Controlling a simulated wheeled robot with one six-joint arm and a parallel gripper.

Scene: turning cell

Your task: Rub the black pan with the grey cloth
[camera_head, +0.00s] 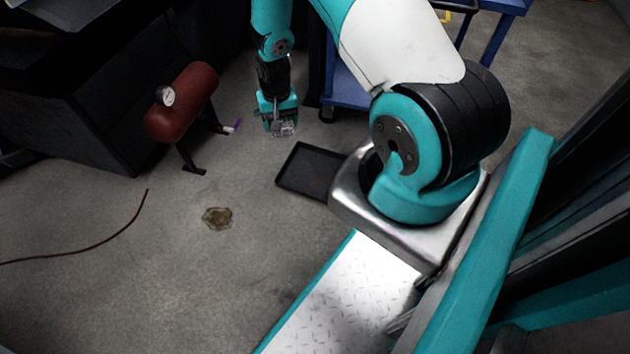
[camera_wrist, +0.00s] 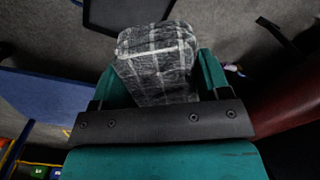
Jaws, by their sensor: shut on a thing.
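The black pan (camera_head: 311,170) is a shallow rectangular tray on the floor, partly hidden by my arm's base. Its edge also shows at the top of the wrist view (camera_wrist: 128,12). My gripper (camera_head: 281,122) hangs above the floor, up and to the left of the pan in the head view. In the wrist view my gripper (camera_wrist: 158,85) is shut on the grey cloth (camera_wrist: 158,60), a dark grey bundle with pale check lines. The cloth stands out past the fingertips and looks apart from the pan.
A red tank (camera_head: 182,103) with a gauge stands on legs left of my gripper. A blue cart (camera_head: 350,88) stands behind it to the right. A brown stain (camera_head: 217,218) and a thin cable (camera_head: 110,240) are on the floor. The floor at left front is mostly clear.

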